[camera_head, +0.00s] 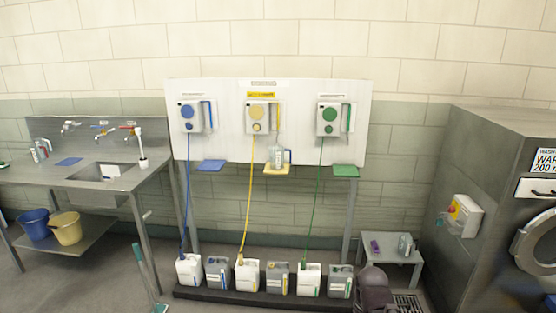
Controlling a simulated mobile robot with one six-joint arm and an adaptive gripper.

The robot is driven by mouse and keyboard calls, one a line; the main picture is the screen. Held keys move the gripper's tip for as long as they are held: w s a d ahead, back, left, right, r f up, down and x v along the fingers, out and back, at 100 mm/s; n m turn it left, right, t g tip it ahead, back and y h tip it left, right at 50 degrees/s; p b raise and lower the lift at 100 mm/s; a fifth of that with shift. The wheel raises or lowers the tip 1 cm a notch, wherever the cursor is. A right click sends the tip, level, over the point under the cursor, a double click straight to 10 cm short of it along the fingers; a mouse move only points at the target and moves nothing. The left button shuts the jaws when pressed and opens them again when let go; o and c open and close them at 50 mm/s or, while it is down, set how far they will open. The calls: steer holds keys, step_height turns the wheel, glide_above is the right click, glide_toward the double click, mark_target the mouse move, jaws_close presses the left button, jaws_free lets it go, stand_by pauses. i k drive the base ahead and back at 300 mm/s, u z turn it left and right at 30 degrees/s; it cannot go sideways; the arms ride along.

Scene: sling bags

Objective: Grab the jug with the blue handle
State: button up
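A small clear jug (277,158) with what looks like a blue handle on its right side stands upright on the yellow shelf below the middle dispenser. Another small greyish jug or bottle (405,245) stands on the low grey table at the right; its handle colour is too small to tell. My gripper's fingers do not show in this view.
Blue (210,165) and green (345,171) shelves flank the yellow one. A steel sink bench (75,178) stands left, a large machine (500,190) right. A dark rounded object shows at the bottom edge.

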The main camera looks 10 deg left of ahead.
mark_target(276, 152)
steer(key=u, duration=0.2)
steer(key=i, duration=1.8)
steer(key=z, duration=0.3)
steer(key=i, duration=0.85)
steer(key=z, duration=0.35)
